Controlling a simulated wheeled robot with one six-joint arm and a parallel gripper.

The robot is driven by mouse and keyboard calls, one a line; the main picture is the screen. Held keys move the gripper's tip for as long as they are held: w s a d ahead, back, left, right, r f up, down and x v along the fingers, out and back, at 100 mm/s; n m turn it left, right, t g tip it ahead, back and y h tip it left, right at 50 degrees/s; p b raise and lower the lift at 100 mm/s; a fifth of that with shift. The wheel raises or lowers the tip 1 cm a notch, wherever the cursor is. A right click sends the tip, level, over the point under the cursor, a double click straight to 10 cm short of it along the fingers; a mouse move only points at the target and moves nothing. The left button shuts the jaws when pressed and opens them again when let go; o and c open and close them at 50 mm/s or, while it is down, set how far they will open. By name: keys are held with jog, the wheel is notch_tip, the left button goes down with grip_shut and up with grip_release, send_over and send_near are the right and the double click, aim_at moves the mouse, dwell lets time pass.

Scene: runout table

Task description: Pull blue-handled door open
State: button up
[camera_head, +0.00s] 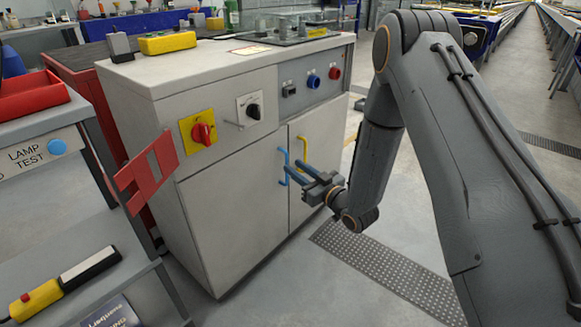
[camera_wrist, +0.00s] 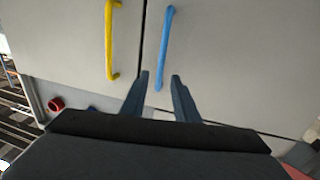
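The grey cabinet (camera_head: 235,195) has two front doors that look shut. The blue handle (camera_head: 281,160) is on the left door (camera_head: 225,225), beside the seam, and the yellow handle (camera_head: 302,148) is on the right door (camera_head: 318,140). My gripper (camera_head: 291,167) is in front of the doors with its fingers apart. In the wrist view the blue handle (camera_wrist: 164,45) runs toward the gap between my fingertips (camera_wrist: 159,82), and its near end lies in line with that gap. I cannot tell whether the fingers touch it. The yellow handle (camera_wrist: 110,40) is left of the fingers there.
A control panel with a red switch on a yellow plate (camera_head: 200,132), a black knob (camera_head: 253,111) and coloured buttons is above the doors. A red bracket (camera_head: 148,172) sticks out at the cabinet's left. A lamp test bench (camera_head: 40,150) stands further left. The floor at right has a grating (camera_head: 385,270).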

jog(key=shift+x, duration=1.75)
grip_shut()
